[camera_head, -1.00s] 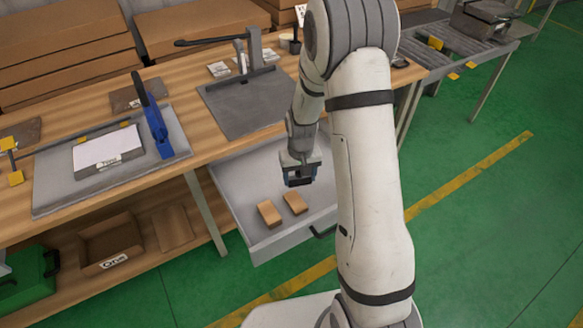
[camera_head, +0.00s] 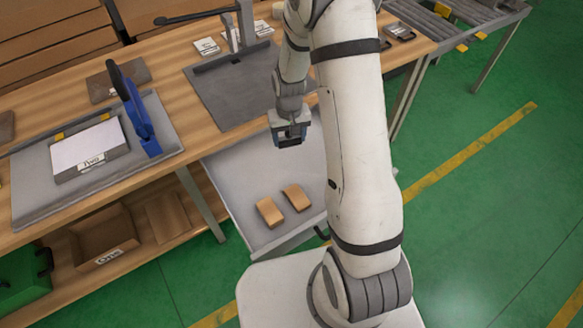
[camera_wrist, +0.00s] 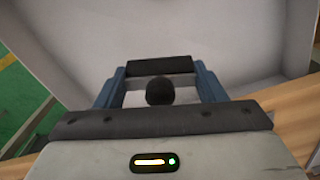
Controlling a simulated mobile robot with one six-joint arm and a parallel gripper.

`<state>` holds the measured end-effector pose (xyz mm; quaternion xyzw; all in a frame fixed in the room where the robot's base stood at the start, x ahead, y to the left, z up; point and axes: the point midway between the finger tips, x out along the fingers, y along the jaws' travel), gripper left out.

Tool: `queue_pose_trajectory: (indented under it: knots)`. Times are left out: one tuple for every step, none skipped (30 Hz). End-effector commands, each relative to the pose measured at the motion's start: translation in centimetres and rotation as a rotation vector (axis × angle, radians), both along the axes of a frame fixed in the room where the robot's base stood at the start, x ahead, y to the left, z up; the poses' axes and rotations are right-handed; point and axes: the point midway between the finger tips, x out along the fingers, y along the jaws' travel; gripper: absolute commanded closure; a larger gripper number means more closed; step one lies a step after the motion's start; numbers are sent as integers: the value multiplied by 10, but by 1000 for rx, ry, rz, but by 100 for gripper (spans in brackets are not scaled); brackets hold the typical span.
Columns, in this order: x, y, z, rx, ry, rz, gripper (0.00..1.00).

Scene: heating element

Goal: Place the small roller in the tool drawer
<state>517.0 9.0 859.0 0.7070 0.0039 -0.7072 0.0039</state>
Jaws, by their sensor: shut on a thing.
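The tool drawer (camera_head: 235,180) is a grey open drawer pulled out below the workbench, with two small wooden blocks lying in it. My gripper (camera_head: 289,139) is above the drawer's back part, near the bench edge. In the wrist view my gripper (camera_wrist: 160,75) is shut on the small roller (camera_wrist: 160,65), a dark bar spanning between the blue fingers. A round dark end shows below the bar. The drawer's pale inside (camera_wrist: 225,35) fills the background beyond it. My arm hides the drawer's right side in the head view.
The wooden blocks (camera_head: 269,212) and (camera_head: 297,197) lie towards the drawer's front. Green floor is open to the right.

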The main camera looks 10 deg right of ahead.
Motion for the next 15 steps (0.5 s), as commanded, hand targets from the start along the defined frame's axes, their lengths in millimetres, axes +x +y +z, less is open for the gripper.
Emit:
queue_pose_trajectory:
  knots:
    - [0, -1, 0, 0, 0, -2, 58]
    - [0, -1, 0, 0, 0, -5, 58]
    - [0, -1, -1, 0, -1, -13, 58]
    - [1, -2, -3, 0, -1, -23, 58]
    - [1, -2, -4, 0, -2, -40, 58]
    - [2, -2, -7, 0, -3, -71, 58]
    - [2, -2, -9, 0, -4, -101, 58]
    - [2, -2, -12, 0, -3, -138, 58]
    - [3, -2, -15, 1, -5, -198, 58]
    - [3, -2, -18, 1, -5, -250, 58]
    - [4, -2, -21, 1, -5, -305, 58]
    - [4, -2, -24, 1, -6, -385, 58]
    - [4, -2, -27, 2, -6, -447, 58]
    - [4, -2, -29, 2, -7, -511, 58]
    - [4, -2, -31, 3, -7, -595, 58]
